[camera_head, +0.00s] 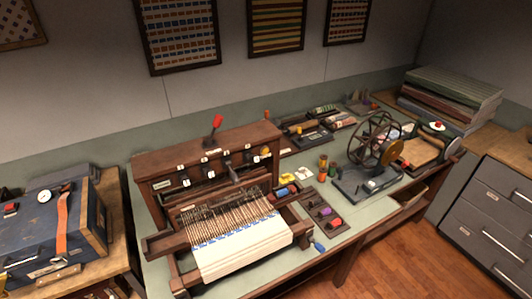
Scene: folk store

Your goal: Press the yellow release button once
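A small yellow-orange round knob (265,151) sits at the right end of the front panel of a wooden loom (207,150); it looks like a button, but I cannot read its label. A red-topped lever (216,124) rises from the loom's top. White cloth with a blue pattern (242,248) hangs at the loom's front.
A wheel device (376,145), spools (323,163) and a small tray (324,211) stand right of the loom. A blue case (50,225) sits on the left table. Stacked cloth (450,95) and grey drawers (490,215) are at right. Wooden floor (410,255) is open at front right.

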